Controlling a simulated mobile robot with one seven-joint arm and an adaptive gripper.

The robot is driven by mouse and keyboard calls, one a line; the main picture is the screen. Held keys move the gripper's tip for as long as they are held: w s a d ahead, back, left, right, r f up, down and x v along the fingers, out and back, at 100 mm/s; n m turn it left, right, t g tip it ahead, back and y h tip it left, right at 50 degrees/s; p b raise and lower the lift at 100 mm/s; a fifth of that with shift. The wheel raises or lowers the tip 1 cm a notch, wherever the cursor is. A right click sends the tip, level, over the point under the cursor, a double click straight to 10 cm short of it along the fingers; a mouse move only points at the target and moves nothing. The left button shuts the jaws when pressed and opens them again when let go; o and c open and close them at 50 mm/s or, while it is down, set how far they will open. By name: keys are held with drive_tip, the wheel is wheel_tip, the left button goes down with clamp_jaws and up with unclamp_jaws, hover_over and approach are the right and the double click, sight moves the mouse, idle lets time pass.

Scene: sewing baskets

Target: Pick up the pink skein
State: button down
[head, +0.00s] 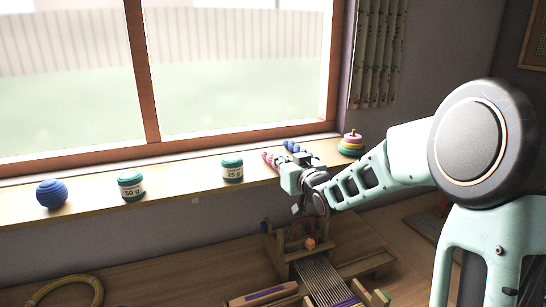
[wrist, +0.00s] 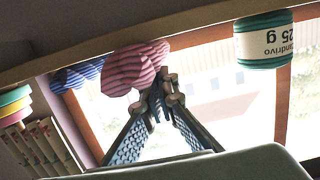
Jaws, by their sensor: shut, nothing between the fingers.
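The pink skein (head: 269,159) lies on the window sill, just left of my gripper in the head view. In the wrist view, which is turned nearly upside down, the ribbed pink skein (wrist: 132,69) shows just beyond and left of the fingertips. My gripper (wrist: 160,97) is shut and empty, its fingertips together close beside the skein's edge. I cannot tell whether they touch it. In the head view the wrist hides part of the sill, and the fingertips are hard to make out.
A blue skein (head: 293,147) lies just beyond the pink one. Stacked coloured rings (head: 351,144) stand right. A loom (head: 322,274) sits below.

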drive_tip(key=shift+s+d+f, duration=0.1)
drive_tip(key=shift+s+f, duration=0.05)
drive_tip(key=shift+f, duration=0.45)
drive_tip(key=shift+r+p, duration=0.5)
drive_tip(key=shift+r, duration=0.2)
drive_tip(key=shift+w+r, duration=0.1)
drive_tip(key=shift+w, duration=0.1)
drive_tip(key=shift+b, duration=0.45)
